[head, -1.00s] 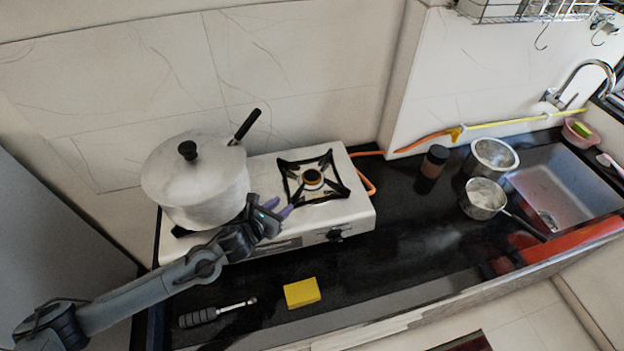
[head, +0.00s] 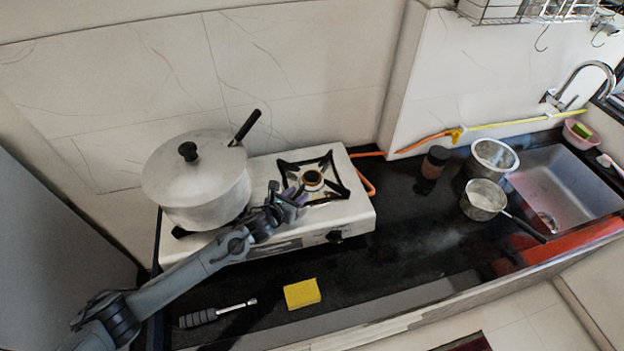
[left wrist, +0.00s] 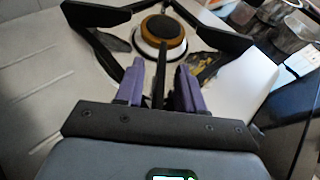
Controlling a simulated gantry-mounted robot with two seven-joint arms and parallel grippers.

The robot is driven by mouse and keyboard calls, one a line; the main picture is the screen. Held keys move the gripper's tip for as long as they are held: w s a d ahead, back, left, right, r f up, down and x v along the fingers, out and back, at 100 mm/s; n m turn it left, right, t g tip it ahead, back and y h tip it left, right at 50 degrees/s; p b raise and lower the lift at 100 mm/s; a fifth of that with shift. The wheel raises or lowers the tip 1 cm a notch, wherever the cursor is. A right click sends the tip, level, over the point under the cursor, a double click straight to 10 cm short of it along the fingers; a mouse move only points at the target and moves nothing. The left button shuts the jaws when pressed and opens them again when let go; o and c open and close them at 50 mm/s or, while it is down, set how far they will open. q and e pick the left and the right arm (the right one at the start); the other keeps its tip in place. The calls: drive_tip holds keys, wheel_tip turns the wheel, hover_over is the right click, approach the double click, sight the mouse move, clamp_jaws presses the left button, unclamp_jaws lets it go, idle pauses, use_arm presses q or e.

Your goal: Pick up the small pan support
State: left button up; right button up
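The small pan support (head: 302,161) is a black metal frame on the right burner of the white stove, around a brass-coloured burner cap (head: 312,179). It also fills the top of the left wrist view (left wrist: 100,15). My left gripper (head: 294,194) is at the support's front left side. In the left wrist view, its purple fingers (left wrist: 160,88) are apart, with one dark bar of the support between them. A gap shows beside the bar, and I cannot tell whether a finger touches it. My right gripper is not in view.
A large lidded pot (head: 196,185) stands on the left burner, close to my left arm. A yellow sponge (head: 302,293) and a dark-handled tool (head: 215,314) lie on the black counter in front. Metal pots (head: 484,199) stand near the sink at right.

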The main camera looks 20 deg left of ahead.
use_arm(q)
clamp_jaws()
drive_tip(key=shift+r, duration=0.1)
idle(0.4)
drive_tip(key=shift+r, duration=0.15)
